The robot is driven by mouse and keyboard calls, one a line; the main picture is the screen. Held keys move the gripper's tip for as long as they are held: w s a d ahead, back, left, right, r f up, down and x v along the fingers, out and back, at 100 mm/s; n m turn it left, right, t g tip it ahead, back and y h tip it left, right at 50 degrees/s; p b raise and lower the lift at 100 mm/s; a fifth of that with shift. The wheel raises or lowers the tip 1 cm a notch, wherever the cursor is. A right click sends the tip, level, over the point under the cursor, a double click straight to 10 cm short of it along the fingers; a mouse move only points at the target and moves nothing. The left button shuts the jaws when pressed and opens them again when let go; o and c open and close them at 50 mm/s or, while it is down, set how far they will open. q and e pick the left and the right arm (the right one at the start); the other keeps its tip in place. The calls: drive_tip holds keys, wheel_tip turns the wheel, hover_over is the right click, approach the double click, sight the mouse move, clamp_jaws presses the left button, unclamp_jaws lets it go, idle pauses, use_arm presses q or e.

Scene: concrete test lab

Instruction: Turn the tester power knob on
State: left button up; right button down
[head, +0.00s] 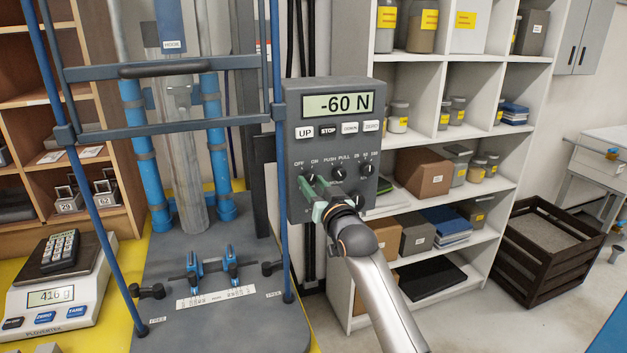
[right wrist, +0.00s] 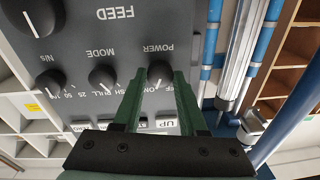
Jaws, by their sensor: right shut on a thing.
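The grey tester control box (head: 297,125) hangs beside the frame, and its screen (head: 338,104) reads "-60 N". The power knob (right wrist: 160,70) is a dark round knob under the label POWER, seen upside down in the right wrist view. My right gripper (head: 315,187) reaches the box from below right. Its green fingers (right wrist: 158,80) are shut on the power knob, one on each side. In the head view the fingers partly cover this knob, at the left of the upper knob row. I cannot tell clearly where its pointer stands. My left gripper is not in view.
The mode knob (right wrist: 102,76) and the N/s knob (right wrist: 52,79) sit beside the power knob, with the large feed knob (right wrist: 40,14) below them on the box. Blue frame posts (head: 277,160) stand close left. White shelves (head: 410,166) stand behind right.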

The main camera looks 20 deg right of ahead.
drive_tip(key=shift+f+m, duration=0.1)
drive_tip(key=shift+m, duration=0.5)
drive_tip(key=shift+c, duration=2.3)
unclamp_jaws()
drive_tip(key=shift+s, duration=0.1)
drive_tip(key=s, duration=1.2)
drive_tip(key=shift+s+d+f+b, duration=0.15)
drive_tip(key=shift+d+f+b, duration=0.15)
drive_tip(key=shift+d+b, duration=0.15)
